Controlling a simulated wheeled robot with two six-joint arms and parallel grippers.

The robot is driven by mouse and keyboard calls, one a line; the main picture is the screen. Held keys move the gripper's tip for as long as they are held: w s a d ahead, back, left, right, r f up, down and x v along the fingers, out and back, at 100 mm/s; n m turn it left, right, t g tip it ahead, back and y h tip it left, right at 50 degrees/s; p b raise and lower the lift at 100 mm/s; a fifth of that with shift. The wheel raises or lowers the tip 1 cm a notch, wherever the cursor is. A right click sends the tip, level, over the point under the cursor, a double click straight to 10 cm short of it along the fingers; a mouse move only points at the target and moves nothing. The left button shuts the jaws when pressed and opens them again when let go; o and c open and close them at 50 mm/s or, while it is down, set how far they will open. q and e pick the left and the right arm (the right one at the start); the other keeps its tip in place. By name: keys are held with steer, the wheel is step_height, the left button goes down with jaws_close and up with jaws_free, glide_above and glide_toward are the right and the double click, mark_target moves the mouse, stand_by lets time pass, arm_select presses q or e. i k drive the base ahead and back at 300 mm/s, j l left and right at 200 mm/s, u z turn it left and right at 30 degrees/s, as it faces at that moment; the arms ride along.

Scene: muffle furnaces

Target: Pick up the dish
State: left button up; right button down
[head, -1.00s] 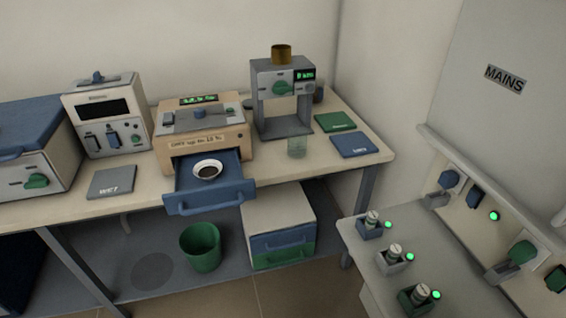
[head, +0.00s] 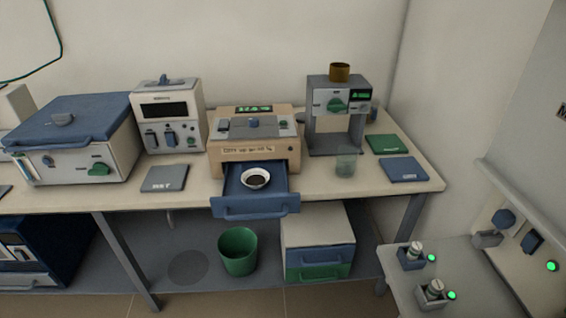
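A small white dish (head: 256,179) with dark contents sits upright in the open blue drawer (head: 232,203) of a tan device (head: 255,151) on the bench. The drawer sticks out past the bench's front edge, and nothing touches the dish from above. Neither of my grippers shows in the head view.
A grey WET mat (head: 165,178), a green mat (head: 385,144) and a blue mat (head: 403,169) lie on the bench (head: 350,187). A green bin (head: 238,252) is below. A side counter (head: 463,268) stands at right.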

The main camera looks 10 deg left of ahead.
mark_target(255, 179)
steer(key=u, duration=0.45)
steer(key=i+u, duration=0.15)
steer(key=u, duration=0.8)
steer(key=i+u, duration=0.15)
steer(key=u, duration=0.35)
steer(key=l+u, duration=0.1)
steer(key=u, duration=0.35)
steer(key=i+l+u, duration=0.1)
steer(key=u, duration=0.35)
steer(key=i+l+z, duration=0.1)
steer(key=l+z, duration=0.25)
steer(key=z, duration=0.3)
steer(key=i+l+z, duration=0.1)
steer(key=z, duration=0.3)
steer(key=l+z, duration=0.1)
steer(key=z, duration=0.3)
steer(key=i+z, duration=0.1)
steer(key=z, duration=0.3)
steer(key=i+l+z, duration=0.1)
steer(key=z, duration=0.3)
